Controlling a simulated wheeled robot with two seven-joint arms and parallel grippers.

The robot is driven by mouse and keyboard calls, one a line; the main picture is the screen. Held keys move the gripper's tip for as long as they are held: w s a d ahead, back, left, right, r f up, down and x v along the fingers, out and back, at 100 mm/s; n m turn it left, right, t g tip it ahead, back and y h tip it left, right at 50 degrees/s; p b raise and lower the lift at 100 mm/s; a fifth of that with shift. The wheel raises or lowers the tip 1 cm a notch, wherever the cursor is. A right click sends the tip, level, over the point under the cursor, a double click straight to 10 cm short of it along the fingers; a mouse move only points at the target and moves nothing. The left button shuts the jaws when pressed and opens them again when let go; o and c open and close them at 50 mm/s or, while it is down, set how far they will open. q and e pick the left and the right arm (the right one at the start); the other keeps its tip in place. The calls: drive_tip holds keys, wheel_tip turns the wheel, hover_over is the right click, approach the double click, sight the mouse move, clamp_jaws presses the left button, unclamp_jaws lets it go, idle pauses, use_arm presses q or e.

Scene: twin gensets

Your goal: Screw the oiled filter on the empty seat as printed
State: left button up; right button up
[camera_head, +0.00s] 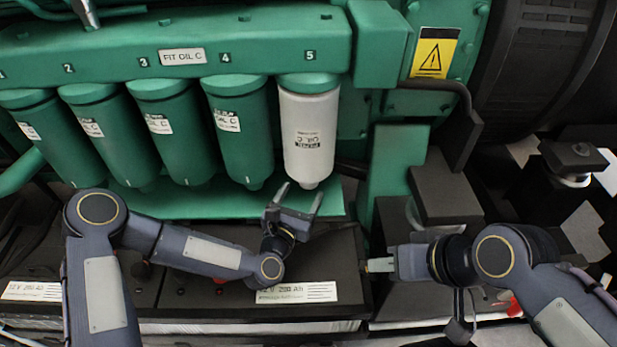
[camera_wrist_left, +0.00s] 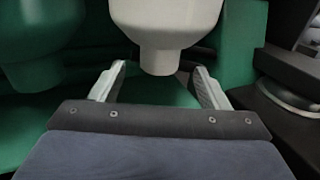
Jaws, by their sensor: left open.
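A white filter (camera_head: 309,130) hangs upright under position 5 of the green filter head (camera_head: 120,47), its top against the green cap there. Its label print looks upside down. In the left wrist view the filter's lower end (camera_wrist_left: 166,40) tapers to a blunt tip. My left gripper (camera_head: 298,196) is open just below the filter, fingers pointing up on either side of its tip, with nothing between them. My right gripper (camera_head: 378,265) is lower right, pointing left; its fingers are seen edge-on, so their opening is unclear. A plate reading "FIT OIL C" (camera_head: 183,56) is on the head.
Several green filters, one of them (camera_head: 238,125) left of the white one, hang in a row. Black batteries (camera_head: 330,250) lie below. A green bracket (camera_head: 398,170), a dark block (camera_head: 443,190) and a bent pipe (camera_head: 465,115) stand to the right.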

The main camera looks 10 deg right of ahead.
sight(306, 187)
use_arm(q)
drive_tip(key=b+x, duration=0.1)
drive_tip(key=x, duration=0.1)
drive_tip(key=b+x, duration=0.1)
drive_tip(key=x, duration=0.1)
drive_tip(key=shift+w+d+f, duration=0.2)
drive_tip(key=shift+w+d, duration=0.05)
drive_tip(key=shift+w, duration=0.1)
drive_tip(key=shift+w+d+r, duration=0.15)
drive_tip(key=shift+w+d, duration=0.25)
drive_tip(key=shift+w, duration=0.25)
drive_tip(key=shift+c, duration=0.4)
clamp_jaws()
drive_tip(key=shift+d+n+t+y+b, duration=0.15)
drive_tip(key=shift+n+t+y+b, duration=0.25)
drive_tip(key=shift+n+y+b, duration=0.15)
drive_tip(key=y, duration=0.1)
drive_tip(key=n+t+y+b, duration=0.1)
drive_tip(key=n+y+b, duration=0.1)
drive_tip(key=shift+f+y, duration=0.25)
drive_tip(key=shift+y, duration=0.1)
drive_tip(key=shift+r+n+t+y, duration=0.1)
drive_tip(key=shift+n+t+y, duration=0.3)
drive_tip(key=shift+n+y, duration=0.2)
drive_tip(key=shift+a+r+y, duration=0.15)
drive_tip(key=shift+a+y, duration=0.05)
drive_tip(key=shift+y, duration=0.1)
